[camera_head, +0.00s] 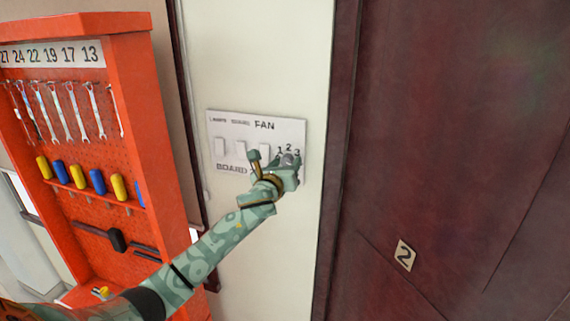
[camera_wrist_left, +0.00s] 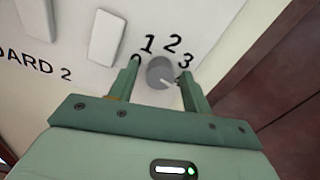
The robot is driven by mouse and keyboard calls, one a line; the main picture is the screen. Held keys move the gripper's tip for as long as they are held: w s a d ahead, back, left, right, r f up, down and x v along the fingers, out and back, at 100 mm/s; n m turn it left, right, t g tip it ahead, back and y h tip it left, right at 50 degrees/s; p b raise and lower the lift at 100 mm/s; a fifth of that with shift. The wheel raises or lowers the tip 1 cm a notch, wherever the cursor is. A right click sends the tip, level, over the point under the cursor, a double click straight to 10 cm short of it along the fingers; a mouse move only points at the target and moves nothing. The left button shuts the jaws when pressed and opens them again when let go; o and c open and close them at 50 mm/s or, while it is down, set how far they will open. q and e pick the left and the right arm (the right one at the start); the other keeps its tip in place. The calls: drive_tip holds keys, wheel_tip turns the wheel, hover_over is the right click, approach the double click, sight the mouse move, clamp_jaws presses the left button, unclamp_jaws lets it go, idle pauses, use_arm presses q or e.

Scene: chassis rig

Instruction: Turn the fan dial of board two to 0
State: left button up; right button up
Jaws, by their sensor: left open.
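The switch board (camera_head: 231,129) is a white plate on the pale wall, with several rocker switches and the word FAN above a dial. In the left wrist view the plate (camera_wrist_left: 75,75) reads "ARD 2". The fan dial (camera_wrist_left: 160,72) is a round grey knob with 0, 1, 2 and 3 around its top; a light mark on it sits at its lower right. My left gripper (camera_wrist_left: 160,82) is open, its fingers on either side of the dial; I cannot tell whether they touch it. In the head view my left gripper (camera_head: 276,172) partly covers the dial and lettering. My right gripper is not in view.
An orange tool rack (camera_head: 130,110) with hanging wrenches and yellow and blue-handled tools stands at left. Bare wall lies above and below the board.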

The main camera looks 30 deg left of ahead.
use_arm(q)
drive_tip(key=c, duration=1)
